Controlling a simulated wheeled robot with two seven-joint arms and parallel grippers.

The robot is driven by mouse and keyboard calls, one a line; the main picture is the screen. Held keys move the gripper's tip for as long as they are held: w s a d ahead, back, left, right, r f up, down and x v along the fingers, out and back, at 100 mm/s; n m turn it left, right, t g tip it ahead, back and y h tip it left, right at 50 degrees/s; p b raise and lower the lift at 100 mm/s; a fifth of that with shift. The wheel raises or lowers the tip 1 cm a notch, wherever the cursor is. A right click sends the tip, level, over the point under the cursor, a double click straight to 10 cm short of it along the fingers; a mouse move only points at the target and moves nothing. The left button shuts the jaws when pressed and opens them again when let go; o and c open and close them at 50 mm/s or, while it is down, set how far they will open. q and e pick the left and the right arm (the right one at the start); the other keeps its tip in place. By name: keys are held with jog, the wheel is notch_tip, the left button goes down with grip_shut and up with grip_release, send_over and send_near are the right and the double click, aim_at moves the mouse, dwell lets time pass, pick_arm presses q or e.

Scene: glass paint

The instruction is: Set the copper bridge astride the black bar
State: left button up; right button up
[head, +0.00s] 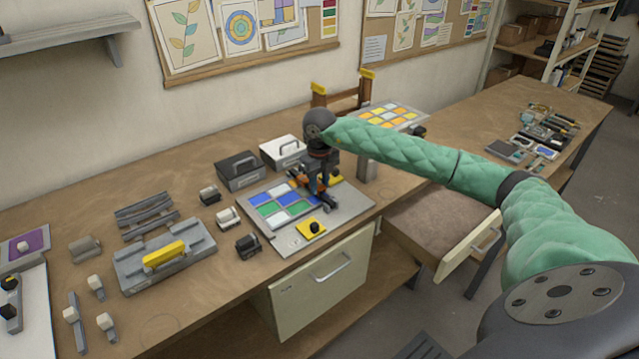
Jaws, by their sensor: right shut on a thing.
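My right gripper (318,190) reaches down over the glass panel (345,214) from the right, its fingers partly hidden by its own dark body. It is shut on a small copper-orange piece (297,180), which appears to be the copper bridge, low over the coloured panes. I cannot tell whether the bridge touches the panel. The black bar cannot be made out clearly; dark shapes under the gripper blend with its fingers. Blue, green and white panes (269,209) show left of the gripper. My left gripper is not in view.
A yellow plate with a black knob (312,229) sits at the panel's front. Black (239,171) and white (283,152) handled boxes stand behind left. A grey box with a yellow handle (185,268) is farther left. A drawer (440,232) stands open at right.

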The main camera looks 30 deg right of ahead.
jog(key=shift+f+b, duration=0.5)
jog(key=shift+f, duration=0.3)
jog(key=o, duration=1)
jog(key=shift+o, duration=0.2)
jog(key=shift+r, duration=0.1)
jog(key=shift+r+p, duration=0.95)
jog(key=shift+r, duration=2.5)
